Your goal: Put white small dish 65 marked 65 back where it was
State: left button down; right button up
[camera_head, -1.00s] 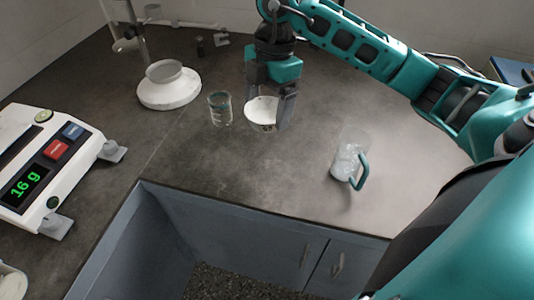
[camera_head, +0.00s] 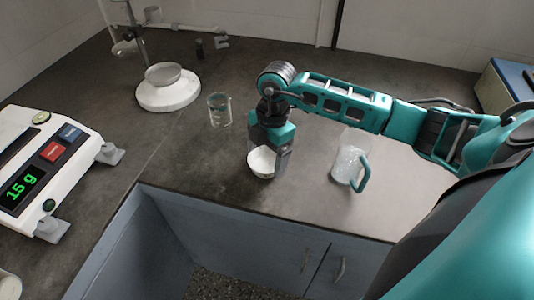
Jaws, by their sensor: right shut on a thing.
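The white small dish (camera_head: 261,164) is at the middle of the dark worktop. My right gripper (camera_head: 267,150) comes down from above and is shut on the dish's right side. The dish looks close to the worktop near its front edge; I cannot tell whether it touches. The mark 65 is not readable. My left gripper is not in view.
A glass beaker (camera_head: 220,109) stands behind and left of the dish. A clear jug with a teal handle (camera_head: 350,160) stands to the right. A scale (camera_head: 45,165) reading 15 g is at the left. A stand with a white round base (camera_head: 168,95) is at the back left.

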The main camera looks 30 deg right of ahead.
aim_at(272, 163)
jog(key=o, duration=0.9)
jog(key=shift+c, duration=0.2)
notch_tip(272, 163, up, 12)
jog(key=d, duration=0.1)
jog(key=shift+d+p, duration=0.25)
jog(key=shift+p, duration=0.1)
